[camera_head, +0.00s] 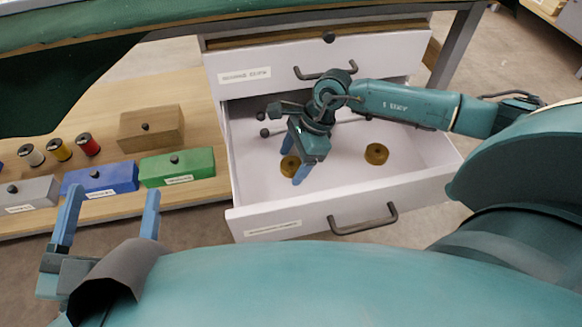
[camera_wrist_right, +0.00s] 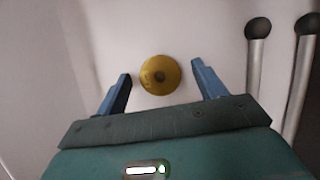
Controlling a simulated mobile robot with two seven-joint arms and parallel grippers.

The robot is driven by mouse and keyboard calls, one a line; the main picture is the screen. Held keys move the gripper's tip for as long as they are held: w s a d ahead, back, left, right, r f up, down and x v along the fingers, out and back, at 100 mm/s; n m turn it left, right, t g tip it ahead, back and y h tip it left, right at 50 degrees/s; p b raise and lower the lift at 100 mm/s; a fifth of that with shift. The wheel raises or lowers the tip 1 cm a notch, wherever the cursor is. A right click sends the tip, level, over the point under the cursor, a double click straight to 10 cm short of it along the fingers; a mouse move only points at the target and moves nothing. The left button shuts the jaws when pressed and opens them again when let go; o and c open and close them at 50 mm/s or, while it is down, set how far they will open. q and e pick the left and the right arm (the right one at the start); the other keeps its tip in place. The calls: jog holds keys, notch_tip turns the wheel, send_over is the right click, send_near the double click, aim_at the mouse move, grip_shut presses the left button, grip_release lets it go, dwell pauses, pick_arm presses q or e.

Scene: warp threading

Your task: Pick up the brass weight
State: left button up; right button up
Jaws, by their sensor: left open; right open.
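Two round brass weights lie on the floor of the open white drawer (camera_head: 335,222). One brass weight (camera_head: 289,167) is at the left, partly hidden by my right gripper; the other brass weight (camera_head: 376,153) lies further right, clear of it. My right gripper (camera_head: 299,176) reaches down into the drawer, open. In the right wrist view, a brass weight (camera_wrist_right: 160,75) with a dark centre lies just beyond the open fingertips, roughly centred between them and not gripped. My left gripper (camera_head: 112,205) is open and empty at the lower left, outside the drawer.
Rods with dark ball ends (camera_wrist_right: 258,28) lie in the drawer beside the weight. A closed drawer (camera_head: 290,68) is above. At left, a wooden shelf holds a brown box (camera_head: 152,128), a green box (camera_head: 177,167), a blue box (camera_head: 101,179), a grey box (camera_head: 30,193) and several spools (camera_head: 59,150).

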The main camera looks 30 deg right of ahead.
jog(key=c, duration=1.1)
jog(key=shift+r, duration=0.1)
jog(key=shift+c, duration=0.2)
